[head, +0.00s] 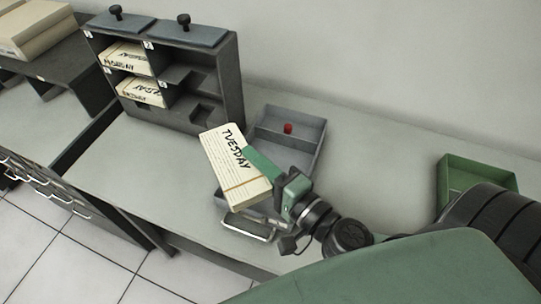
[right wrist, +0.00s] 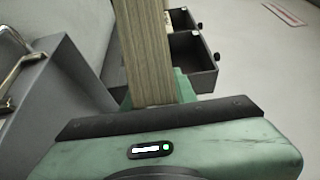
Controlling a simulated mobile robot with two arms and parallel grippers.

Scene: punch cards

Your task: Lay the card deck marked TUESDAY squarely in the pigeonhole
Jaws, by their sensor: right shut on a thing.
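The card deck marked TUESDAY (head: 232,165) is a cream block with black lettering and a band near its lower end. My right gripper (head: 262,168) is shut on its right side and holds it tilted in front of the pigeonhole unit (head: 222,95). The deck's layered card edges (right wrist: 148,45) rise from the jaws in the right wrist view. The grey unit has two decks in its left compartments, an upper deck (head: 125,58) and a lower deck (head: 141,92). The right compartments look empty. My left gripper is not in view.
A grey tray (head: 318,150) with a small red object (head: 288,128) and a metal handle (head: 247,228) lies behind and under the held deck. A green tray (head: 447,185) stands at the right. Two black knobs top the unit. The bench between the trays is clear.

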